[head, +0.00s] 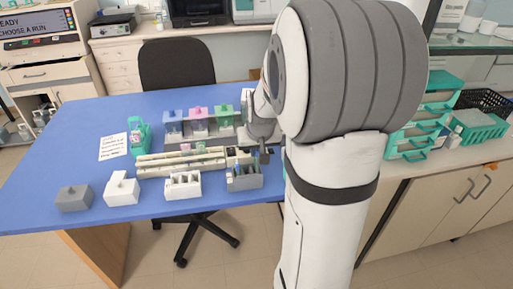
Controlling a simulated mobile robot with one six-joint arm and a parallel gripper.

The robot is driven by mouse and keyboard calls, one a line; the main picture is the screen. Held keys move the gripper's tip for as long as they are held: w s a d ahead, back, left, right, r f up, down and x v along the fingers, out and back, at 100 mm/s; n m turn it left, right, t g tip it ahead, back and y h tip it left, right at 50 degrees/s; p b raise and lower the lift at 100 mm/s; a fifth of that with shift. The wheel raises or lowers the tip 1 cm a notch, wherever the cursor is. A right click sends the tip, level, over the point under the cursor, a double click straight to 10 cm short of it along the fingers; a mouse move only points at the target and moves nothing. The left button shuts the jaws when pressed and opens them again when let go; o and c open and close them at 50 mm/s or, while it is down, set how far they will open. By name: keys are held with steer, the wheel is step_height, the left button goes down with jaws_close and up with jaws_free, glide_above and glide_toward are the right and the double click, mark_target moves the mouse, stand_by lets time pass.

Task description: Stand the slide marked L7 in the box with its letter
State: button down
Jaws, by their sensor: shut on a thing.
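My gripper (262,155) is at the right end of the row of boxes, just above the back right of an open grey slotted box (245,183). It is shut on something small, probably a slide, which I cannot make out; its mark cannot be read. An open white slotted box (183,193) stands left of the grey one. Further left are a closed white box (122,194) and a closed grey box (75,204). No letters on the boxes are legible. A long cream rack (180,168) lies behind the open boxes.
Staining jars in blue (173,127), pink (198,122) and green (223,120) stand behind the rack. A teal holder (139,136) and a printed sheet (113,147) are at left. The blue table (60,150) is clear on its left. My arm hides the right side.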

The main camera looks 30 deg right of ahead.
steer(key=shift+f+b, duration=1.5)
steer(key=shift+f, duration=0.65)
steer(key=shift+f+b, duration=0.3)
steer(key=c, duration=1.5)
jaws_free()
steer(key=shift+o, duration=0.2)
steer(key=shift+r, duration=0.1)
steer(key=d+v, duration=0.1)
steer(key=v, duration=0.6)
steer(key=shift+s+a+r, duration=0.2)
steer(key=shift+a+r, duration=0.15)
steer(key=shift+a, duration=0.15)
steer(key=s+a+n+g+y, duration=0.1)
steer(key=s+a+n, duration=0.2)
steer(key=s+a, duration=1)
steer(key=s+f, duration=0.1)
steer(key=s, duration=0.2)
steer(key=shift+g, duration=0.4)
